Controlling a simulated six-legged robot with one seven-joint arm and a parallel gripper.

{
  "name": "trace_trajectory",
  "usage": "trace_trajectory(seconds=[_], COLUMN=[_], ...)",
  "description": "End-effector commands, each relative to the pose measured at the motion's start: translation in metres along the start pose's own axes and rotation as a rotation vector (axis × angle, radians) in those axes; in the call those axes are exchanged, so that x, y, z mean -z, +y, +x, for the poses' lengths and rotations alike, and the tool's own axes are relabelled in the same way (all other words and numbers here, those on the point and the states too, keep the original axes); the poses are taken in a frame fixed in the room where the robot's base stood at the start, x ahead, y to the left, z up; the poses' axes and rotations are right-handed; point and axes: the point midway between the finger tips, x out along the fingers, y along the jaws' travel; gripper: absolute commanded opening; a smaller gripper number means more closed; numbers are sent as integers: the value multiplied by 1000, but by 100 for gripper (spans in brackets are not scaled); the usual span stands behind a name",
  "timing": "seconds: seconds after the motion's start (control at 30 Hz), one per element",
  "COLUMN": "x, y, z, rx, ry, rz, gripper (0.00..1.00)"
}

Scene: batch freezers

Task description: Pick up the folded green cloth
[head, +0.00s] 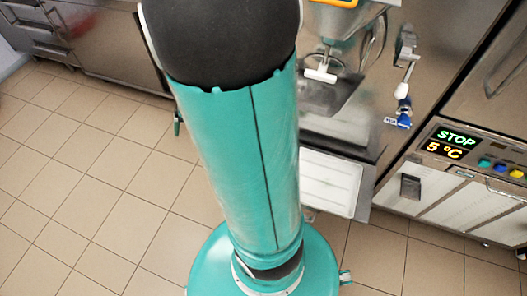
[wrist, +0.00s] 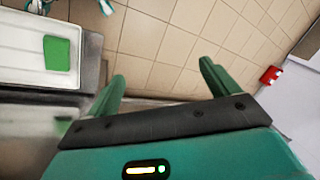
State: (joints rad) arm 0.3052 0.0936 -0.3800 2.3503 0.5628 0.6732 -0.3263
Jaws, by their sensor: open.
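The folded green cloth (wrist: 56,53) shows as a small flat green rectangle on a white surface (wrist: 20,62) at the upper left of the wrist view. I cannot make out the cloth in the head view. My gripper (wrist: 161,73) is open, with its two green fingers spread and only floor tiles seen between them. The cloth is to the left of the left finger, apart from it. In the head view my own arm fills the middle and hides most of what lies behind it.
A steel machine (head: 345,120) with a white panel (head: 332,183) stands right of my arm. A control panel (head: 470,145) reading STOP and 5 °C is at the far right. Steel drawers (head: 45,35) stand back left. A red object (wrist: 270,75) lies right. Tiled floor (head: 85,185) is clear.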

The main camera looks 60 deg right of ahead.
Motion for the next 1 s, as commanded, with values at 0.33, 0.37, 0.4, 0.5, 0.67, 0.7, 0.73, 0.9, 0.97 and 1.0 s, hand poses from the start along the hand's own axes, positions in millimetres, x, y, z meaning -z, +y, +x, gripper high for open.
trace_trajectory(seconds=[0.33,0.37,0.4,0.5,0.67,0.7,0.73,0.9,0.97,1.0], x=[18,16,12,4,-4,-4,-5,-8,-8,-8], y=[193,209,229,265,290,293,294,302,306,308], z=[73,77,82,88,93,95,97,124,136,143], rx=[-190,-211,-237,-288,-325,-328,-330,-330,-329,-329], ry=[12,15,17,24,28,28,28,24,25,25], rz=[445,476,511,575,615,617,619,619,619,618], gripper=[87,87,87,87,87,87,87,87,87,87])
